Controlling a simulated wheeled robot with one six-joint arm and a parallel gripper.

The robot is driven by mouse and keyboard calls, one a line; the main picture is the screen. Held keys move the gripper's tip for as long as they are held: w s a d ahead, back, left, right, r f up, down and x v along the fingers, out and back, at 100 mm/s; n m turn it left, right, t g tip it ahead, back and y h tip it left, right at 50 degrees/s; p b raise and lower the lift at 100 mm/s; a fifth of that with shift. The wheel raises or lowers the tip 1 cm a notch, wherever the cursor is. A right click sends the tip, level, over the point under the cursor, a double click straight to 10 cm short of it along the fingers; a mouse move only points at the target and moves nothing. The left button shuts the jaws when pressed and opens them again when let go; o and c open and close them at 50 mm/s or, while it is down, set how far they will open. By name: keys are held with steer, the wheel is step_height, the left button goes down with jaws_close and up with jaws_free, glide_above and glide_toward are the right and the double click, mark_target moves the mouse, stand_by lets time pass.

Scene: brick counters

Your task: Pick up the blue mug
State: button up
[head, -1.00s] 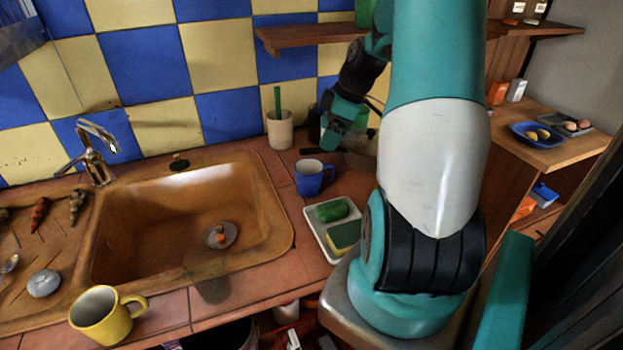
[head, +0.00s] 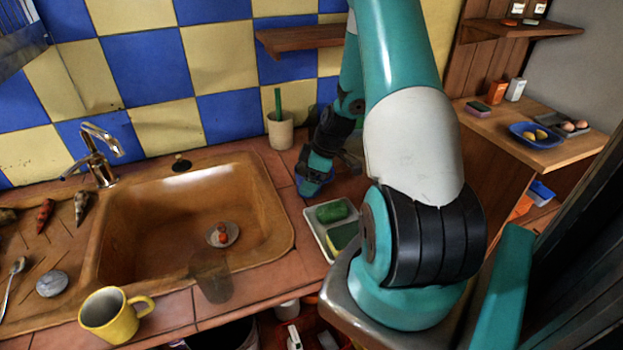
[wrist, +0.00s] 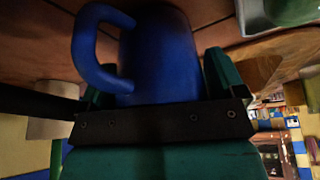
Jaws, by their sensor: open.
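The blue mug (wrist: 160,50) fills the middle of the wrist view, with its handle on the left. My gripper (wrist: 158,90) is open, with one finger on each side of the mug body; I cannot tell whether either finger touches it. In the head view my gripper (head: 318,168) is down at the blue mug (head: 309,188), which stands on the tiled counter right of the sink. My gripper hides most of the mug there.
A beige cup (head: 280,130) with a green-handled item stands behind. The sink (head: 180,220) is left, and a yellow mug (head: 110,315) stands at the front left.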

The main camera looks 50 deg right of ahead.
steer(key=c, duration=0.8)
